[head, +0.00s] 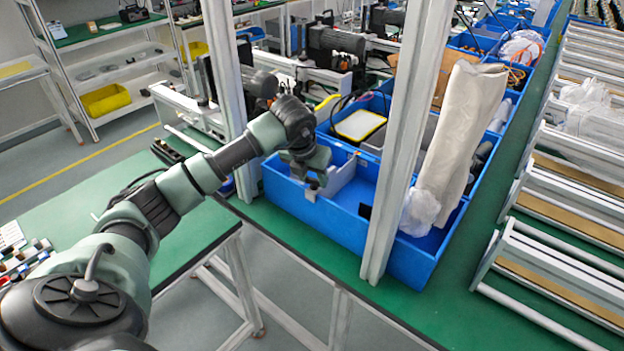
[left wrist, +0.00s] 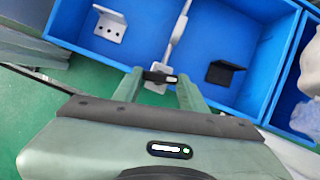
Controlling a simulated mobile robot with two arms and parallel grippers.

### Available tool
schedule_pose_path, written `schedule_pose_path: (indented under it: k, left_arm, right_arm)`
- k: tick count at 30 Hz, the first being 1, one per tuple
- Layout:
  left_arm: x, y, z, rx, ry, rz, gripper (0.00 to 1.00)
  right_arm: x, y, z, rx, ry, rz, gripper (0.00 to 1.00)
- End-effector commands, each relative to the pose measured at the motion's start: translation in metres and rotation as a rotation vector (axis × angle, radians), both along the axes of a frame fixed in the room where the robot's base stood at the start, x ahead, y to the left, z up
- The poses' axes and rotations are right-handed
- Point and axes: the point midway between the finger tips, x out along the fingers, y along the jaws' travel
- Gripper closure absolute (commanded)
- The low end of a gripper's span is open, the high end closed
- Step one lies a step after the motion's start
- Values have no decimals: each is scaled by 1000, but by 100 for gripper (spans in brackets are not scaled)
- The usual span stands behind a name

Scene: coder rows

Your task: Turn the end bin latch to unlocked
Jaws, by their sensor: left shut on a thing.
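The end bin (head: 335,222) is a blue open bin at the near end of the row in the head view, and it also fills the top of the left wrist view (left wrist: 85,52). Its latch shows in the left wrist view as a small dark bar (left wrist: 160,77) with a white mark, over a pale plate at the bin's near wall. My left gripper (head: 312,178) is at that wall, its two green fingers (left wrist: 160,80) shut on the latch bar from both sides. The bar lies roughly along the wall; whether it is locked I cannot tell. My right gripper is not in view.
The bin holds a white bracket (left wrist: 110,23) and a dark bracket (left wrist: 224,72). A pale upright post (head: 397,150) stands close to the right of my gripper. The green bench (head: 300,235) edge is in front.

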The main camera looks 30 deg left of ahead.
Motion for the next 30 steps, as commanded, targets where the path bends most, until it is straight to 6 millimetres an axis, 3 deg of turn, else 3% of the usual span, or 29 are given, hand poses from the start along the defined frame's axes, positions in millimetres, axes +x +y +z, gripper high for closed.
schedule_pose_path:
  k: [30]
  left_arm:
    - [7, -8, 0, -2, -3, 961, 99]
  right_arm:
    - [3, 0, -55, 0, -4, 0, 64]
